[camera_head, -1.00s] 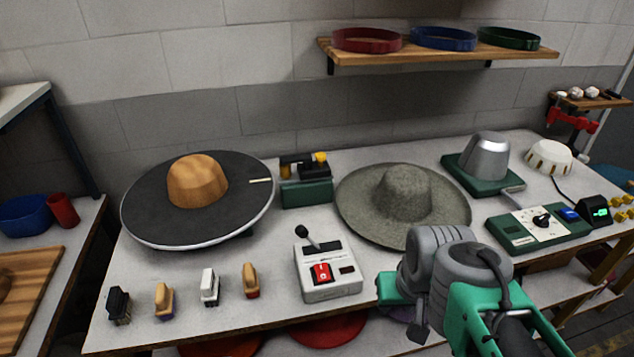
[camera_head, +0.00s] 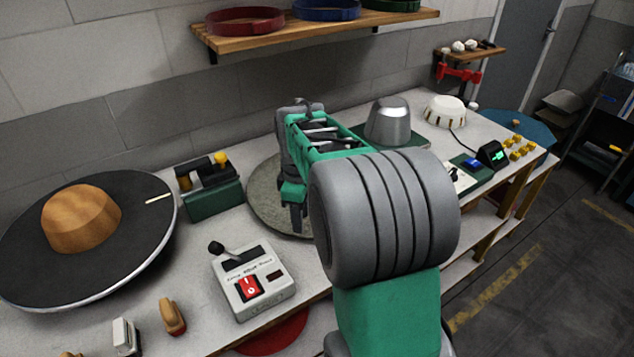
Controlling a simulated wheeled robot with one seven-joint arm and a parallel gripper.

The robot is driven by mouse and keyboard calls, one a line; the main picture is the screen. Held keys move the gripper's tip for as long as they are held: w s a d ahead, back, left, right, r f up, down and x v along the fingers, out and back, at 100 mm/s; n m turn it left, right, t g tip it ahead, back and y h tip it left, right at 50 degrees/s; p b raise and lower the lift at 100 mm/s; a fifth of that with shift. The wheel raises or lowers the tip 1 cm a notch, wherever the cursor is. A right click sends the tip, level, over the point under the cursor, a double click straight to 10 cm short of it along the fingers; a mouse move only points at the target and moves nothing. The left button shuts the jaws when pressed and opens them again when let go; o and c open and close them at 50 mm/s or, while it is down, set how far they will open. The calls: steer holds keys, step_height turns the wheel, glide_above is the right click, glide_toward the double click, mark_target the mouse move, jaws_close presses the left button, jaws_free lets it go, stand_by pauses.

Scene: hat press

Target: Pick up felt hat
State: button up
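The grey felt hat (camera_head: 266,200) lies brim down on the white worktable, in the middle of the head view. Only the left part of its brim shows. My arm and gripper cover its crown and right side. My gripper (camera_head: 296,215) is over the hat, its fingers pointing down toward the brim. The fingertips are partly hidden, so I cannot tell how far apart they are or whether they touch the felt.
A black disc with a wooden crown block (camera_head: 82,218) stands at the left. A control box (camera_head: 252,283) with a red switch is in front of the hat. A metal hat form (camera_head: 388,122) stands behind at the right. A shelf (camera_head: 320,30) hangs above.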

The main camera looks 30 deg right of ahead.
steer(key=f, duration=0.4)
steer(key=f+p, duration=0.1)
steer(key=f, duration=0.1)
steer(key=shift+w, duration=0.3)
jaws_close()
steer(key=shift+r, duration=0.1)
stand_by(0.9)
